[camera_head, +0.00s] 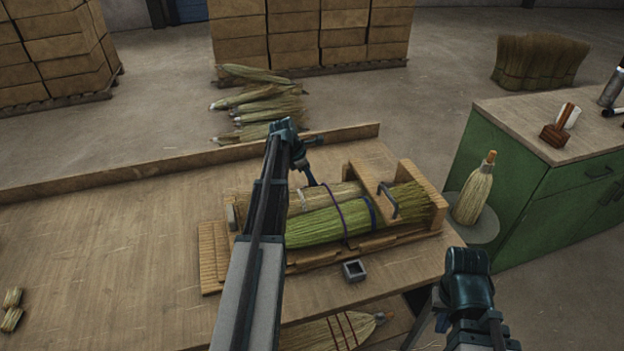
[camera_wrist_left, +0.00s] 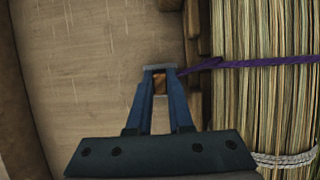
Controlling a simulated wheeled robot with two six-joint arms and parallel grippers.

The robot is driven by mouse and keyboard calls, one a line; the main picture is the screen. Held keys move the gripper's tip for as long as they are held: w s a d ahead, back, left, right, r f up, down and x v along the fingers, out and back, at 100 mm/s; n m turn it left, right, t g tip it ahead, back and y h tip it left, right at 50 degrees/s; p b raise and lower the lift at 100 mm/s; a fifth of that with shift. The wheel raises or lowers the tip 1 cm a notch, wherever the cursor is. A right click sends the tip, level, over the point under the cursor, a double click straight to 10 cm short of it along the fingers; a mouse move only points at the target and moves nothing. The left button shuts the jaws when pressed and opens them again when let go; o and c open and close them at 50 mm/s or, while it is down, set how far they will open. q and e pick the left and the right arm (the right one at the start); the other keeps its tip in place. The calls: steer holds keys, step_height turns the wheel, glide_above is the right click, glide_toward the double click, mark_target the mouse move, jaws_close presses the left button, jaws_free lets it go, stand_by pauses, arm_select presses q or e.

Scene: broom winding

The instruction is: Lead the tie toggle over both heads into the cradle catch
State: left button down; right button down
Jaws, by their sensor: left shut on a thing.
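A pale broom head (camera_head: 312,199) and a green broom head (camera_head: 312,228) lie side by side in the wooden cradle (camera_head: 211,254). A purple tie (camera_head: 340,212) crosses over them; it also shows in the left wrist view (camera_wrist_left: 250,63). My left gripper (camera_head: 312,180) is at the far side of the heads. In the left wrist view my left gripper (camera_wrist_left: 159,72) is shut on the brown tie toggle (camera_wrist_left: 159,85), beside the bundle. My right gripper (camera_head: 468,260) is near the table's right corner, its fingertips hidden.
A small dark square holder (camera_head: 354,270) sits in front of the cradle. A wooden rail (camera_head: 180,165) edges the table's back. The table (camera_head: 120,250) left of the cradle is mostly clear.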

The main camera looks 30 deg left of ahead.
arm_select(q)
steer(key=shift+s, duration=0.1)
steer(key=c, duration=0.7)
jaws_free()
steer(key=shift+c, duration=0.2)
steer(key=shift+r, duration=0.1)
steer(key=p+v, duration=1.2)
steer(key=v, duration=0.1)
steer(key=shift+r+p, duration=0.25)
steer(key=shift+p, duration=0.15)
steer(key=shift+a, duration=0.1)
